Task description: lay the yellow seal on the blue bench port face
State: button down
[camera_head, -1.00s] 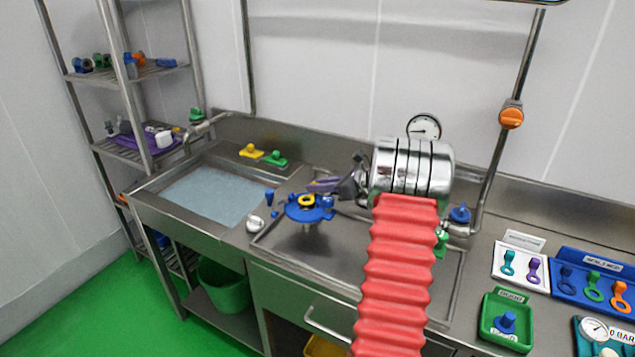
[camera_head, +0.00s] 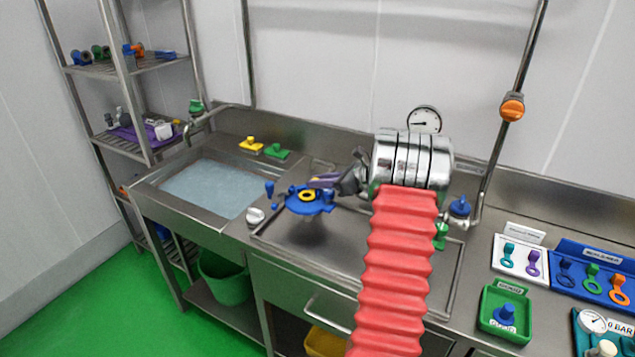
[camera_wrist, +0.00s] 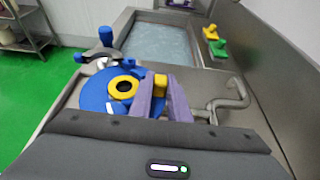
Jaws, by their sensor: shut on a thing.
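The yellow seal (camera_head: 307,195) is a ring with a dark centre; in the wrist view its ring (camera_wrist: 123,88) is over the blue bench port (camera_wrist: 92,98). The port also shows in the head view (camera_head: 305,207), a round blue fitting with side knobs. My gripper (camera_wrist: 161,88) has purple fingers shut on the seal's yellow tab, right of the ring. In the head view my gripper (camera_head: 322,182) reaches in from the right. The ring looks about centred on the face; I cannot tell whether it touches. The seal's underside is hidden.
A water-filled sink (camera_head: 210,188) lies left of the port. A yellow piece (camera_head: 250,145) and a green piece (camera_head: 277,151) sit on its back ledge. A green tray (camera_head: 506,314) and a blue tray (camera_head: 592,272) with rings stand right. A pressure gauge (camera_head: 424,119) is behind my arm.

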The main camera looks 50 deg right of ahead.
jog(key=shift+f, duration=0.2)
jog(key=c, duration=1.6)
grip_release()
